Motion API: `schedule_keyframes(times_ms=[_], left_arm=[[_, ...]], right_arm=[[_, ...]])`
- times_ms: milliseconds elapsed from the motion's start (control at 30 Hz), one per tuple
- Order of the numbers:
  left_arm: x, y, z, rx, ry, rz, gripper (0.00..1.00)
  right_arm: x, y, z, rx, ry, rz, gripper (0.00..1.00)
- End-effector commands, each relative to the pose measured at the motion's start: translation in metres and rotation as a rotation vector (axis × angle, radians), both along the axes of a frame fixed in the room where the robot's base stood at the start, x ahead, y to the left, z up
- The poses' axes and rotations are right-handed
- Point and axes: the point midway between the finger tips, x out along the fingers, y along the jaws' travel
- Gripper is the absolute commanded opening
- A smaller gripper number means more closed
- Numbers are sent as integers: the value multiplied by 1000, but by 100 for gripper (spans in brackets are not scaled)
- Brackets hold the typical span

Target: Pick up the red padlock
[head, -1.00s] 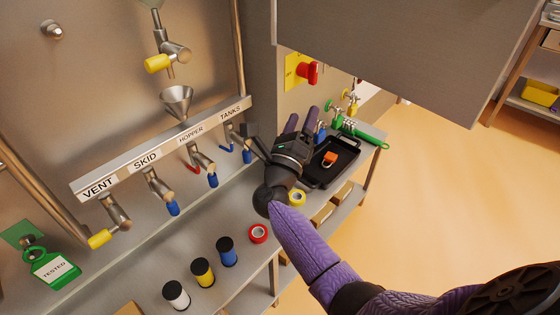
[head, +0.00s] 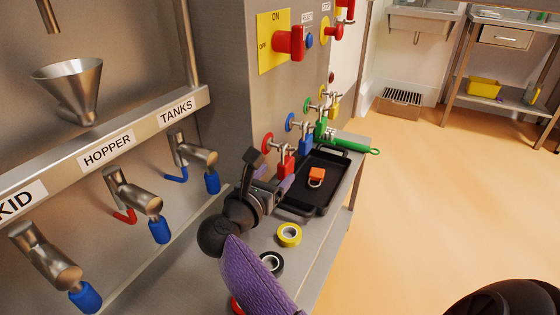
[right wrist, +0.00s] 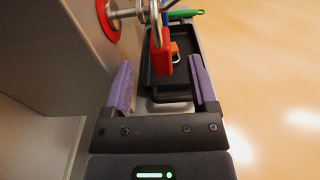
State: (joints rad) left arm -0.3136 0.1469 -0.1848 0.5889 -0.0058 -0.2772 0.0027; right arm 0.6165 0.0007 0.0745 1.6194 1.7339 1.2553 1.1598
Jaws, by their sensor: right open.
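The red padlock (head: 286,166) hangs by its shackle from a fitting with a red ring on the side of the steel cabinet. In the right wrist view the red padlock (right wrist: 161,57) appears between and beyond the two purple finger pads. My right gripper (head: 268,177) is open and empty, just short of the padlock, with its fingers pointing towards it. It also shows in the right wrist view (right wrist: 162,88). I see no contact between pads and padlock. My left gripper is not in view.
Blue (head: 304,147) and green (head: 320,128) padlocks hang beyond the red one. A black tray (head: 327,197) with an orange padlock (head: 317,174) sits on the shelf just right of it. Yellow tape (head: 289,235) lies nearer. The cabinet wall is close on the left.

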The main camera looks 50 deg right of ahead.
Motion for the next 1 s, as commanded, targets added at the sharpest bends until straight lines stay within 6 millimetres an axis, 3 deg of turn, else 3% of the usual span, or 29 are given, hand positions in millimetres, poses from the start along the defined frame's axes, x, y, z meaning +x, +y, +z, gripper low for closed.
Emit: schedule_keyframes(times_ms=[200,500,833,1000], left_arm=[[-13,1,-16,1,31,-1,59],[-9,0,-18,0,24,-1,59],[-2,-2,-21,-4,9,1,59],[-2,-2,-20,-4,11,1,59]], right_arm=[[13,-44,-7,-5,5,-2,74],[15,-52,-3,-2,3,0,71],[15,-52,-3,-2,4,0,2],[15,-52,-3,-3,3,0,0]])
